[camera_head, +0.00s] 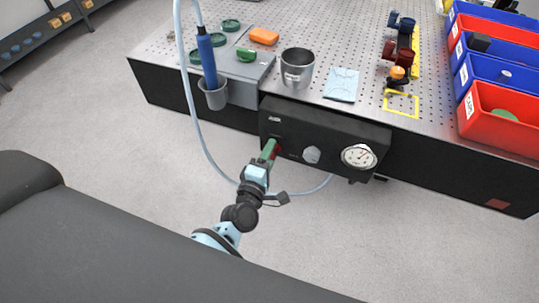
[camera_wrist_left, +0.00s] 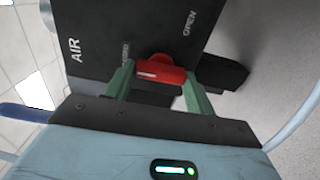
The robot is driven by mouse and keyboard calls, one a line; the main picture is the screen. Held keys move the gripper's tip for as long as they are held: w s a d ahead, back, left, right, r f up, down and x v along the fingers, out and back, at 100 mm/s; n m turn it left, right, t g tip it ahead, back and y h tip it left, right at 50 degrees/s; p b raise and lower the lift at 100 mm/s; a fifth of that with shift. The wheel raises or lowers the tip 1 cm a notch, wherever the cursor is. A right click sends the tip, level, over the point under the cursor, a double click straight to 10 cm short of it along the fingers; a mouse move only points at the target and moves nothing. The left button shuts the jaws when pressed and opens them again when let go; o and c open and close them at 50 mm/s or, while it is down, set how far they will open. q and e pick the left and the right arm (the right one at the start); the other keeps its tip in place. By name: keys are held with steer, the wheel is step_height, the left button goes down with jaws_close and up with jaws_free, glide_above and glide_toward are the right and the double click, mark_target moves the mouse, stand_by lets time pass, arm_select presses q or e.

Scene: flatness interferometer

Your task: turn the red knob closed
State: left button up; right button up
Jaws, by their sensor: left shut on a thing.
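The red knob (camera_wrist_left: 162,70) sits on the front of a black panel marked AIR (camera_wrist_left: 90,35). My left gripper's green fingers (camera_wrist_left: 158,88) stand on either side of the knob and are shut on it. A white mark shows on the knob's left part in the left wrist view. The word OPEN is printed to the upper right of the knob; a smaller label to its upper left is hard to read. In the head view my left gripper (camera_head: 270,150) reaches the panel's left part and mostly hides the knob. My right gripper is not in view.
The panel (camera_head: 330,130) also carries a grey knob (camera_head: 312,155) and a round gauge (camera_head: 359,156). A pale blue hose (camera_head: 198,125) loops down beside my left arm. A metal cup (camera_head: 297,68) and colored bins (camera_head: 495,125) stand on the perforated table above.

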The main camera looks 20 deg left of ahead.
arm_select(q)
steer(key=shift+w+r, duration=0.1)
steer(key=shift+r, duration=0.05)
steer(key=o, duration=1)
steer(key=s, duration=0.8)
steer(key=shift+a, duration=0.1)
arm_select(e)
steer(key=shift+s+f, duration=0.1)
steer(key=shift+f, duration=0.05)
arm_select(q)
steer(key=s+a+f+m+g+p, duration=0.1)
steer(key=s+f+m+g+p, duration=0.1)
steer(key=s+m, duration=0.4)
steer(key=s+a+f+m+g+h+p, duration=0.1)
steer(key=s+m+g, duration=0.3)
steer(key=s, duration=0.9)
steer(key=s+a+f+m+g+p, duration=0.2)
steer(key=s+f+m+g+p, duration=0.1)
steer(key=s+m, duration=0.6)
steer(key=shift+s+f+m, duration=0.15)
steer(key=shift+f+m, duration=0.25)
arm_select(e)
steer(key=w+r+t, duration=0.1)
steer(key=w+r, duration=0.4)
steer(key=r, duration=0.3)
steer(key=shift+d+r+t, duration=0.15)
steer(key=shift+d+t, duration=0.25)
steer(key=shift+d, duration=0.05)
